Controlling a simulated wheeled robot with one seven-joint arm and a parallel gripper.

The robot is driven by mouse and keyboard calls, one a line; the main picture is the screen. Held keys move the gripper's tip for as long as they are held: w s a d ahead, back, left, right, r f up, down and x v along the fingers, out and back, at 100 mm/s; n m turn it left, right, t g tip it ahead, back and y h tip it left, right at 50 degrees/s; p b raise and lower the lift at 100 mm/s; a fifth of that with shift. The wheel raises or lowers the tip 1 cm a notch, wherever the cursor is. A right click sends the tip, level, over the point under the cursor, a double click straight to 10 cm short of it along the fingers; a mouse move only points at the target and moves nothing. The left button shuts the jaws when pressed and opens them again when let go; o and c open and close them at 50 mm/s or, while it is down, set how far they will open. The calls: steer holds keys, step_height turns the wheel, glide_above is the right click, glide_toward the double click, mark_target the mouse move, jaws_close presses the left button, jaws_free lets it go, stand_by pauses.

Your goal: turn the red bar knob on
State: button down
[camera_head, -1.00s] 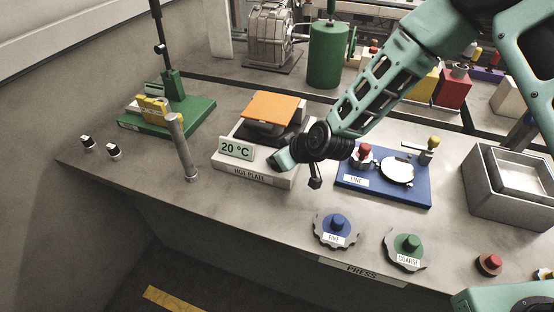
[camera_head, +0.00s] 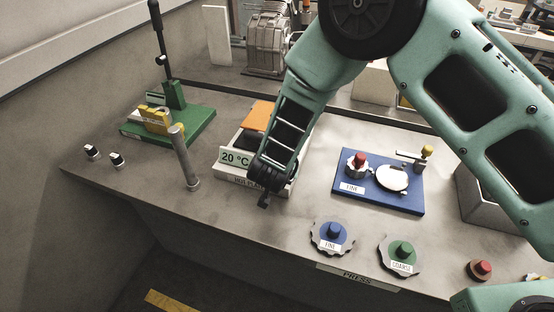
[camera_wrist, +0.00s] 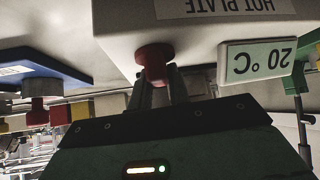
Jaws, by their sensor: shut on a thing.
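The hot plate (camera_head: 229,176) is a pale box with an orange top (camera_head: 257,117) and a display (camera_head: 236,158) reading 20 °C. In the wrist view, which is upside down, its body (camera_wrist: 120,28) fills the top. The red bar knob (camera_wrist: 154,56) stands out from its front beside the display (camera_wrist: 256,62). My gripper (camera_wrist: 161,84) is shut on the red knob, one finger on each side. In the head view my wrist hides the knob and the fingertips. The knob's exact bar angle is hard to tell.
To the right is a blue base (camera_head: 412,203) with a red knob (camera_head: 360,160) and a white disc. Blue (camera_head: 333,232) and green (camera_head: 402,252) dials sit in front. A grey post (camera_head: 184,160) and a green lever press (camera_head: 196,126) stand left.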

steer(key=shift+m+h+p, duration=0.8)
steer(key=shift+m, duration=0.3)
steer(key=c, duration=1.3)
jaws_free()
steer(key=b+v, duration=0.3)
steer(key=v, duration=1.4)
steer(key=shift+w+a+r, duration=0.1)
steer(key=shift+a+r, duration=0.15)
steer(key=shift+r, duration=0.1)
